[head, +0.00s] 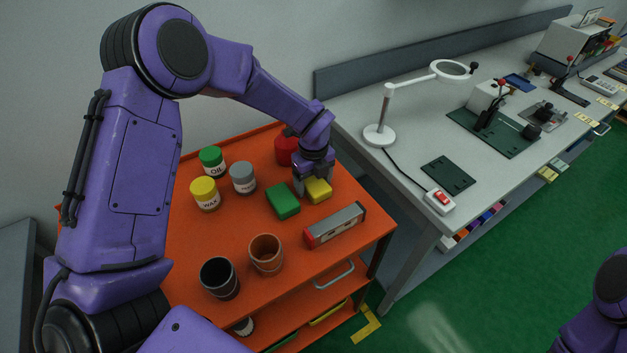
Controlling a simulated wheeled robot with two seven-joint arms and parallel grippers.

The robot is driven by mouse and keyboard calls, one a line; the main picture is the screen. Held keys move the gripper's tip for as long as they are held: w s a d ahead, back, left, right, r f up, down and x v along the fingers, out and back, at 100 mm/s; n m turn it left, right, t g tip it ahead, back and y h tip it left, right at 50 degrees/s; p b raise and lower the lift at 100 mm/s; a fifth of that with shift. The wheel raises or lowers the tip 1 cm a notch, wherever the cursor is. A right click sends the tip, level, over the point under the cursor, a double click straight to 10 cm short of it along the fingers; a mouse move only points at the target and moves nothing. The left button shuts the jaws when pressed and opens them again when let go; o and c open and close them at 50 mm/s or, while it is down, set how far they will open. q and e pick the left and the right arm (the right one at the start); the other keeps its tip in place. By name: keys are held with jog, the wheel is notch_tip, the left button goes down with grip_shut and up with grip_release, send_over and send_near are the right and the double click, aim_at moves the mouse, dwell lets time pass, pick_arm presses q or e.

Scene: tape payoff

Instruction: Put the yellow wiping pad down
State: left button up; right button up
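The yellow wiping pad (319,191) is on or just above the orange cart top, right of a green pad (283,201). My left gripper (312,184) points down at the yellow pad, with a finger close against its left side. The far finger is hidden, so I cannot tell whether the gripper grips the pad or stands open around it. Any small gap under the pad is also unclear. My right gripper is out of view; only part of my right arm shows at the lower right.
On the orange cart (188,262) stand a green-lidded oil tin (212,163), yellow-lidded wax tin (205,194), grey tin (243,178), red container (286,150), black cup (220,278), brown cup (266,254) and a red-ended grey bar (335,225). A grey workbench (405,182) adjoins at right.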

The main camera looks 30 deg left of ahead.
aim_at(313, 182)
pick_arm(q)
jog(key=shift+o, duration=0.6)
jog(key=shift+s+r, duration=0.15)
jog(key=shift+r, duration=0.4)
notch_tip(313, 182, up, 11)
jog(key=b, duration=0.2)
jog(key=shift+r, duration=0.15)
